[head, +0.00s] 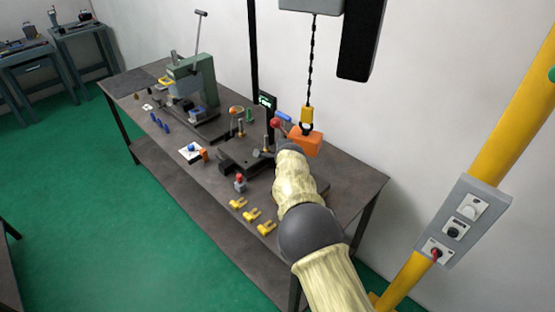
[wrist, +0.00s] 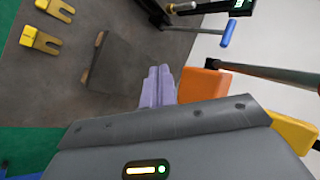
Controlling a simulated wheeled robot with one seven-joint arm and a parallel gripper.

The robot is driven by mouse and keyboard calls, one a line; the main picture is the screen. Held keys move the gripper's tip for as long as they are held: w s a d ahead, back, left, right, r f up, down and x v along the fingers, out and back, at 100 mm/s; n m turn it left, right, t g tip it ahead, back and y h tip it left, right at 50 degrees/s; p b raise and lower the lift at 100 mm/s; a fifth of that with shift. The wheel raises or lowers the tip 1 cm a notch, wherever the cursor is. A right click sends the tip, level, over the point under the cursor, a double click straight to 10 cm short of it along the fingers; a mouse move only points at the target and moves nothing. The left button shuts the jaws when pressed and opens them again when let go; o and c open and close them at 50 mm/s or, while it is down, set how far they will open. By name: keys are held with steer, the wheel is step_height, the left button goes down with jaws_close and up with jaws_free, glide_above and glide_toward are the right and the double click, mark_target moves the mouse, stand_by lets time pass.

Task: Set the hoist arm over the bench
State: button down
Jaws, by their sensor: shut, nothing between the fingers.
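The hoist's yellow post (head: 519,100) stands at the right, with a grey control box (head: 464,222) on it. A grey hoist body (head: 311,4) shows at the top edge; the arm carrying it is out of view. A dark chain (head: 311,60) hangs from it to a yellow fitting (head: 306,117) just above an orange block (head: 305,143). The chain appears in front of the wall, above the bench's (head: 345,183) back right part. In the wrist view, my gripper (wrist: 158,75) is shut and empty, left of the orange block (wrist: 204,86). The head view hides its fingertips behind my arm.
Several yellow forked pieces (head: 252,214) lie along the bench's front edge. A green press (head: 192,85) stands at the far left. A dark fixture with a red knob (head: 275,123) stands near my gripper. A blue handle (wrist: 228,33) shows in the wrist view. Green floor lies clear in front.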

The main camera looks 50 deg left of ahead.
steer(key=s+d+r+b, duration=0.3)
steer(key=s+r, duration=0.3)
steer(key=shift+b, duration=0.4)
stand_by(0.3)
